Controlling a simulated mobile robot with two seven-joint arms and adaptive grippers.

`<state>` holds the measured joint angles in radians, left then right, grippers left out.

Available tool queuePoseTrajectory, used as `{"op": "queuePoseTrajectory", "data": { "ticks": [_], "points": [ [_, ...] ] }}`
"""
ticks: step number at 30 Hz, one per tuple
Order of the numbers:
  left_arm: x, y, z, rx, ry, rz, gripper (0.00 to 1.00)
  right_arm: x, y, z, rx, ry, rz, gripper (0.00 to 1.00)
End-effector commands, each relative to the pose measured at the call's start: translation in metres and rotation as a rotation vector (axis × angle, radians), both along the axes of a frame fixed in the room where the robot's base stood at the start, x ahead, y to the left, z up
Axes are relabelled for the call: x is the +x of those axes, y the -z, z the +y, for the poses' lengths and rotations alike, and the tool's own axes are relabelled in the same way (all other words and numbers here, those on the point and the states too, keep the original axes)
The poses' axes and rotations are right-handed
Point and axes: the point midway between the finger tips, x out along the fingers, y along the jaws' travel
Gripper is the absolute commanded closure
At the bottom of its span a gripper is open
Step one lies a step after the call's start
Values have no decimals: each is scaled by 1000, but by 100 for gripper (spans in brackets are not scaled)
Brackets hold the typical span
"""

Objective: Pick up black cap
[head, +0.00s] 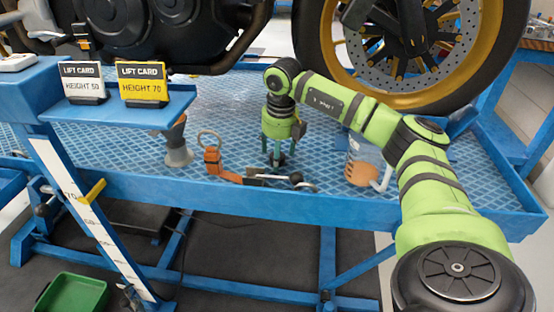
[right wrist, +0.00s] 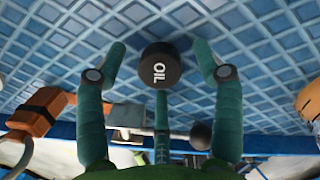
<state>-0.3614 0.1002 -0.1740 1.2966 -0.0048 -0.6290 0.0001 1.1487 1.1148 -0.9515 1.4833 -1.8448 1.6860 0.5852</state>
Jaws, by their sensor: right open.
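The black cap (right wrist: 160,65), marked OIL in white, lies on the blue diamond-patterned tray surface in the right wrist view. My right gripper (right wrist: 160,68) has its green fingers spread, one on each side of the cap, with visible gaps and nothing held. A third finger shows below the cap in that view. In the head view the right gripper (head: 277,160) points down at the tray, and the cap there is hidden or too small to make out. My left gripper is not in view.
The blue tray (head: 130,180) has a raised rim. A grey funnel (head: 178,152) stands left, a jug (head: 362,165) right. The motorcycle wheel (head: 318,70) rises behind.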

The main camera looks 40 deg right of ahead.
Motion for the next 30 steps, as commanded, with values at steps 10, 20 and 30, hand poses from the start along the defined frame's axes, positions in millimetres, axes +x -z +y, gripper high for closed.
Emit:
{"op": "queuePoseTrajectory", "data": {
  "ticks": [10, 20, 30],
  "points": [
    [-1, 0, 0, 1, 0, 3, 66, 0, 0, 0, 0, 0, -1, 81],
    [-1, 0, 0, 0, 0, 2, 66, 0, 0, 0, 0, 0, 0, 82],
    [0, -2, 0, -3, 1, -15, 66, 1, -26, 0, 1, 0, -3, 82]
  ]
}}
